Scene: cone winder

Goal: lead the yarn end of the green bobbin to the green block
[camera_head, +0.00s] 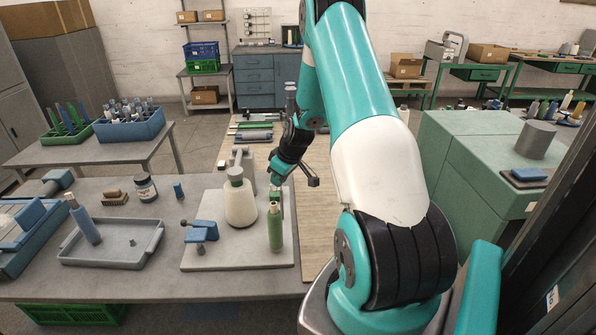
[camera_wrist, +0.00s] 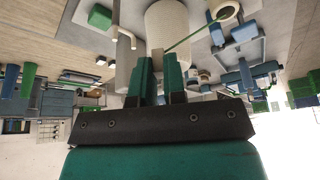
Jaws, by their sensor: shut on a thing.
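The green bobbin (camera_head: 275,228) stands upright near the front right of the grey board (camera_head: 213,262). In the head view my gripper (camera_head: 279,182) is low over the board, behind the bobbin. A green block (camera_wrist: 100,17) lies left of my fingers in the wrist view; I cannot make it out surely in the head view.
A large cream cone (camera_head: 240,205) stands left of the bobbin, close to my gripper. A blue clamp-like piece (camera_head: 201,232) is at the board's left. A grey tray (camera_head: 125,262) holds a blue bobbin (camera_head: 84,222).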

